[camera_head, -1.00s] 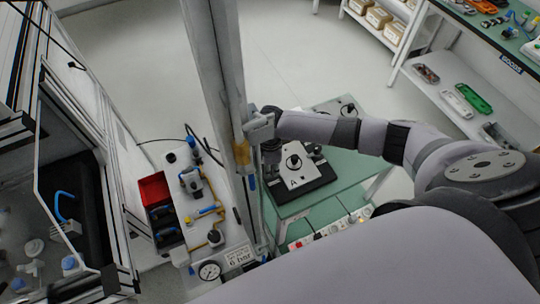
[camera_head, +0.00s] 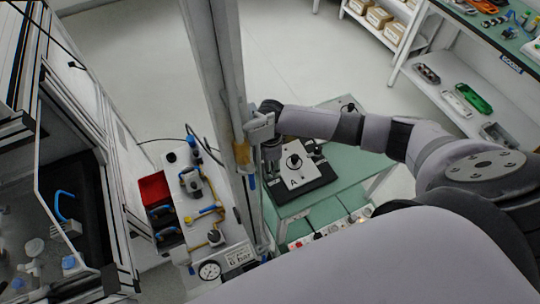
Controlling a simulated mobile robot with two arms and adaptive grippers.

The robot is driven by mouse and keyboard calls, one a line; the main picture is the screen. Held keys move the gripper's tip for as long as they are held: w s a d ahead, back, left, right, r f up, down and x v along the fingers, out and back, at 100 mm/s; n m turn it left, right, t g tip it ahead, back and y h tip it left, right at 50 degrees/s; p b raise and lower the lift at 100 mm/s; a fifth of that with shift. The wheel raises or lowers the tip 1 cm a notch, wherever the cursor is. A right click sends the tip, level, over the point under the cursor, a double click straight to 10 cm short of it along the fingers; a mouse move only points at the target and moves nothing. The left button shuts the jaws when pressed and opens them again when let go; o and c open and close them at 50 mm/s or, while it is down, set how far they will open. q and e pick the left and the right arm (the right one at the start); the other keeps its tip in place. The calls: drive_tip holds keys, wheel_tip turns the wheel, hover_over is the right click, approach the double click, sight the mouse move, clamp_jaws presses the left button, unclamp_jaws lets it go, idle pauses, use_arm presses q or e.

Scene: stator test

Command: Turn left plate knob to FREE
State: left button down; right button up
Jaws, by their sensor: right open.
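A light plate marked A (camera_head: 304,174) sits on a black base on the green table, with a round black knob (camera_head: 294,162) in its upper part. Its pointer setting is too small to read. A second dark knob (camera_head: 347,107) shows farther back, partly hidden by my right arm. My right gripper (camera_head: 271,160) points down at the left edge of the plate marked A, left of its knob and apart from it. It is open and holds nothing that I can see; its fingertips are small and partly hidden. My left gripper is out of view.
A tall grey post (camera_head: 222,80) stands just left of my right gripper. Left of it is a panel with a pressure gauge (camera_head: 209,270), blue valves and a red bin (camera_head: 154,190).

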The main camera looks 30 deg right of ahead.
wheel_tip(320, 180, up, 10)
idle(0.3)
idle(0.5)
